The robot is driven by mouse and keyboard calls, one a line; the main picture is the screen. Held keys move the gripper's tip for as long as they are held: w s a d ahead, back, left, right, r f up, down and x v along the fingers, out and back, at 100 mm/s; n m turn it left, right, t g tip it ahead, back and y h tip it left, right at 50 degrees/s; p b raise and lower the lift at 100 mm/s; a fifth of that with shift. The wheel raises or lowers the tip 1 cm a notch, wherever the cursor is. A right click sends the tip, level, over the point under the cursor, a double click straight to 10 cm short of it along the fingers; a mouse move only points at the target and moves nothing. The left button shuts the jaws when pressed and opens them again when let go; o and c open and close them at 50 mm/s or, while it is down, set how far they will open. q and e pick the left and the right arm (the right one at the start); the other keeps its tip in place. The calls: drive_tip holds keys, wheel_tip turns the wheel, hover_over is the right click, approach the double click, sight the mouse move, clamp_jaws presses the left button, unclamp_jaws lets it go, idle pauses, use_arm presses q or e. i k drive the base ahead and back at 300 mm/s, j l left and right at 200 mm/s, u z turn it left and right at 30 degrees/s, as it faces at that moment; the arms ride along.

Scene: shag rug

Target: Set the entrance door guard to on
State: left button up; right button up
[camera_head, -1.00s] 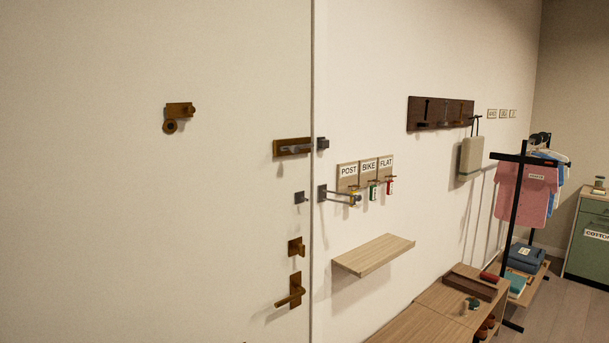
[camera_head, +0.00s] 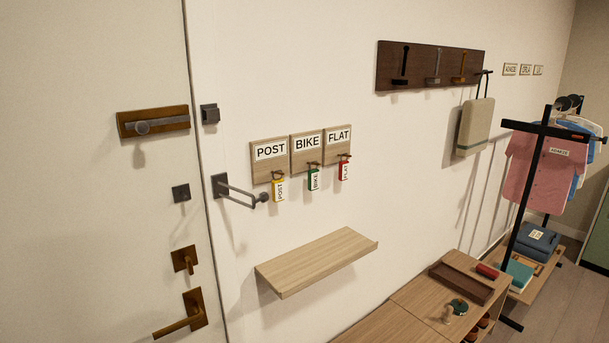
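The entrance door (camera_head: 80,200) fills the left side and looks closed against its frame. The door guard (camera_head: 240,190) is a dark metal bar on a plate fixed to the wall just right of the door edge. Its bar sticks out to the right, away from the door, and ends in a round knob. A small dark square catch (camera_head: 181,193) sits on the door left of it, and the bar is apart from it. Neither of my grippers is in view.
A slide bolt (camera_head: 153,122) and its wall keeper (camera_head: 210,113) are above the guard. A thumb turn (camera_head: 185,260) and lever handle (camera_head: 185,314) are below. A wooden shelf (camera_head: 318,262) juts out below.

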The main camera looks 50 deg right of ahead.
sight(264, 197)
drive_tip(key=k+l, duration=0.1)
drive_tip(key=l, duration=2.25)
drive_tip(key=l+u, duration=0.15)
drive_tip(key=i+l, duration=0.05)
drive_tip(key=l, duration=0.05)
